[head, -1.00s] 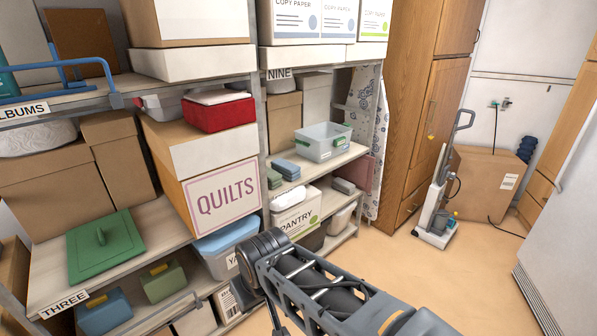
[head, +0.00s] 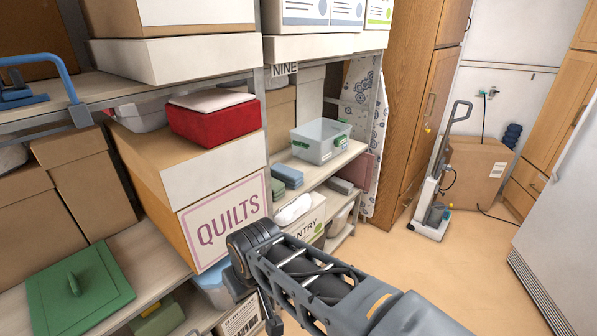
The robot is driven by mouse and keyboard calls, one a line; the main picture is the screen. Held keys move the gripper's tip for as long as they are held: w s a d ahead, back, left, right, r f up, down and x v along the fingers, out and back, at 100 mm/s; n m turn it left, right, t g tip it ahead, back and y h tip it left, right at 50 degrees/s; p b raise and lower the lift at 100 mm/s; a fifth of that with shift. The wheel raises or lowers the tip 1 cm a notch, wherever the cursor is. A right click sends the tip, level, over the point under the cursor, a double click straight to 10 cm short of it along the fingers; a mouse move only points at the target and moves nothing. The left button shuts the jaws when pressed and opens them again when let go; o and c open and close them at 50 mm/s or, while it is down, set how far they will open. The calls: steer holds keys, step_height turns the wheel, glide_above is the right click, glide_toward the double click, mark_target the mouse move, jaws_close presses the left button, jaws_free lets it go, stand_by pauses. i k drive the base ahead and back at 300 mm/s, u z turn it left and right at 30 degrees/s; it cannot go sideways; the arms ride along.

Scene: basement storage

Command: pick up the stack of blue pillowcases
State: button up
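A small stack of folded blue cloth (head: 287,175), which looks like the blue pillowcases, lies on the middle shelf (head: 318,178) of the far rack, left of a clear bin. A green folded cloth (head: 277,188) sits close against its left front. My arm reaches in from the bottom right, and its elbow end is in front of the lower shelves, nearer to me than the stack. My gripper's fingers do not show in this view.
A clear bin with green handles (head: 319,148) stands right of the stack. A large QUILTS box (head: 222,218) juts out at the left. A pantry box (head: 310,222) is on the shelf below. A vacuum cleaner (head: 433,205) stands at the right. The floor (head: 420,265) between is open.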

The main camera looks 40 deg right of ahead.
mark_target(293, 178)
steer(key=z, duration=0.5)
steer(key=i, duration=0.45)
steer(key=z, duration=0.55)
steer(key=k, duration=1.25)
steer(key=z, duration=0.6)
steer(key=i, duration=1.35)
steer(key=u, duration=1)
steer(key=i, duration=0.7)
steer(key=u, duration=0.1)
